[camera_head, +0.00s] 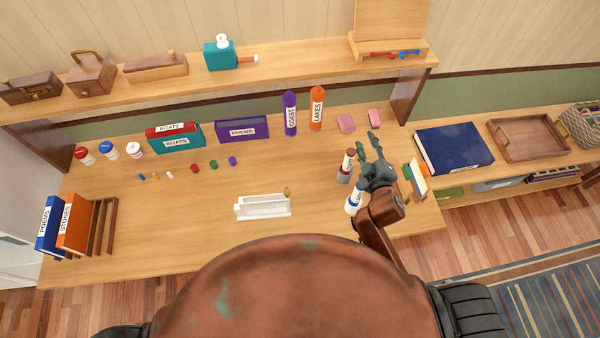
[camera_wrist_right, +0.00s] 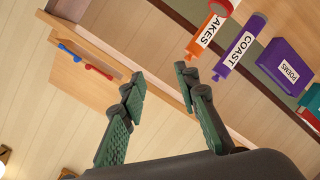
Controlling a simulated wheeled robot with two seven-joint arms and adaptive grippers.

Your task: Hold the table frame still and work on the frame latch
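A white table frame (camera_head: 262,207) stands on the desk, near the front middle. A small brass-coloured piece, which looks like the frame latch (camera_head: 287,191), sits at its upper right end. Its exact setting is too small to tell. My right gripper (camera_head: 367,142) is above the right part of the desk, well to the right of the frame and apart from it. In the right wrist view the right gripper (camera_wrist_right: 160,75) has its green fingers spread with nothing between them. The frame does not show in that view. My left gripper is not in view.
Beneath and beside my right gripper stand small labelled bottles (camera_head: 346,165). Purple and orange tubes (camera_head: 316,108) and pink blocks (camera_head: 346,124) stand behind. Several small coloured pieces (camera_head: 194,168) lie left of the frame. An upright book rack (camera_head: 104,226) is at far left. The desk around the frame is clear.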

